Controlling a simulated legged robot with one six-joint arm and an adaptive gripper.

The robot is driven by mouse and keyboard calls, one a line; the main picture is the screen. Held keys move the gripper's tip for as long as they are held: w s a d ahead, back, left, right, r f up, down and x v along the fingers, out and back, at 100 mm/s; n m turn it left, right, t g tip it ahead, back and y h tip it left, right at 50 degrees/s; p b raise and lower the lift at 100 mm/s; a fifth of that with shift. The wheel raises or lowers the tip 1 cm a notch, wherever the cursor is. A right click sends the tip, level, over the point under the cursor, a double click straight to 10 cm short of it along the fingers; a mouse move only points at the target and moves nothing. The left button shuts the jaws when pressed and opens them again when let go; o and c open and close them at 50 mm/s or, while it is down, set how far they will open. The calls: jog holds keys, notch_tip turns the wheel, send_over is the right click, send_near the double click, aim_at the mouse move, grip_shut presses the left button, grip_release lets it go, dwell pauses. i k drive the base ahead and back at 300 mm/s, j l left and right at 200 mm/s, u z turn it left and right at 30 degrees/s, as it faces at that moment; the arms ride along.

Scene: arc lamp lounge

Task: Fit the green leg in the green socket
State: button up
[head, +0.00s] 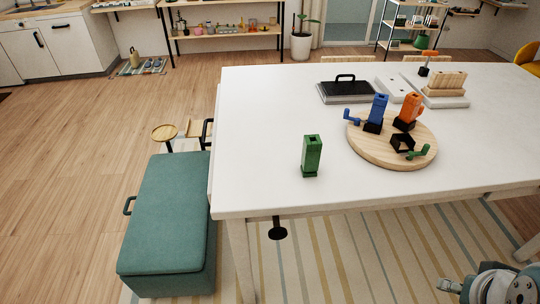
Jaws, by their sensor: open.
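The green leg (312,156) is a green block with a notched top. It stands upright on the white table, left of the round wooden board (363,150) and apart from it. On the board's front right is an open, empty black socket (402,142) with a small green arm piece (418,153) beside it; this is the green socket. A blue leg (378,108) and an orange leg (411,107) stand in black sockets behind it. My gripper (450,286) shows partly at the lower right corner, below the table's front edge. It is open, empty and far from the green leg.
The white table (265,120) is clear around the green leg. A black-handled grey case (345,93) and a tray with a wooden block rack (445,85) stand at the back. A teal bench (170,220) is left of the table.

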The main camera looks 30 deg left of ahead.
aim_at(381, 146)
jog(key=i+u, duration=0.1)
jog(key=u, duration=0.3)
jog(key=i+l+u, duration=0.15)
jog(key=u, duration=0.25)
jog(key=l+u, duration=0.15)
jog(key=u, duration=0.2)
jog(key=i+l+u, duration=0.15)
jog(key=u, duration=0.25)
jog(key=i+l+u, duration=0.2)
jog(key=l+u, duration=0.25)
jog(key=i+l+u, duration=0.15)
jog(key=l+u, duration=0.25)
jog(key=i+l+u, duration=0.1)
jog(key=l+u, duration=0.35)
jog(key=i+j, duration=0.05)
jog(key=j, duration=0.05)
